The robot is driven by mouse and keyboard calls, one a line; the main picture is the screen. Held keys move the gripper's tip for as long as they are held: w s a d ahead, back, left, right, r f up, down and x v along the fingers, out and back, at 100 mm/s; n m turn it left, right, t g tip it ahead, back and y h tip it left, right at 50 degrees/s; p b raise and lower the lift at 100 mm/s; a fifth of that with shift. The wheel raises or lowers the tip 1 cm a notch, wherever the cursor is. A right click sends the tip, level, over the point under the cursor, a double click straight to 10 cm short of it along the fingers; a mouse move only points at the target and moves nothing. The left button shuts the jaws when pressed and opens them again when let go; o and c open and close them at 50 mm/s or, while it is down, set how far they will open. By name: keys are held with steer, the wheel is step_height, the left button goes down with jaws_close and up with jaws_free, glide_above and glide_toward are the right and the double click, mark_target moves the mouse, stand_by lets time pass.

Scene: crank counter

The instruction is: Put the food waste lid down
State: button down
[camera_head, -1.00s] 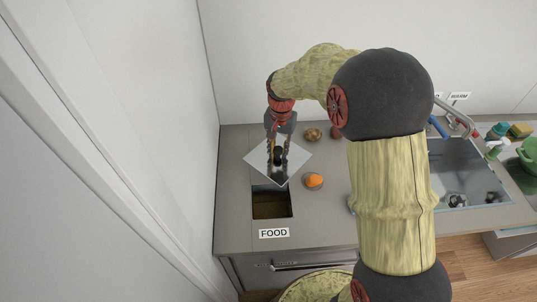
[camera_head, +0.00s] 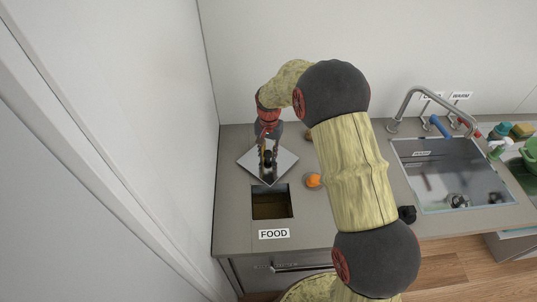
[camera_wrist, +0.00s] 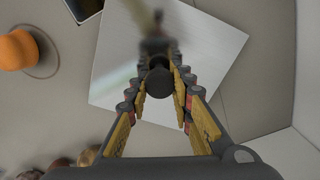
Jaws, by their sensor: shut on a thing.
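The food waste lid (camera_head: 287,160) is a square silver plate with a dark knob (camera_wrist: 159,76). My gripper (camera_head: 268,156) is shut on the knob from above, with a finger on each side in the wrist view (camera_wrist: 160,88). The lid is turned cornerwise, low over or on the counter behind the food waste opening (camera_head: 271,202). Its near corner reaches the opening's back edge. I cannot tell whether it touches the counter. The opening is dark and uncovered, with a FOOD label (camera_head: 273,234) in front.
An orange fruit (camera_head: 313,181) sits close to the right of the opening; it also shows in the wrist view (camera_wrist: 16,50). Brownish round items (camera_wrist: 60,164) lie at the wrist view's lower left. A white wall (camera_head: 170,120) bounds the left. The sink (camera_head: 440,178) is at right.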

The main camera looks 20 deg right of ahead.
steer(key=shift+f, duration=0.15)
steer(key=c, duration=1.6)
jaws_free()
steer(key=shift+o, duration=0.2)
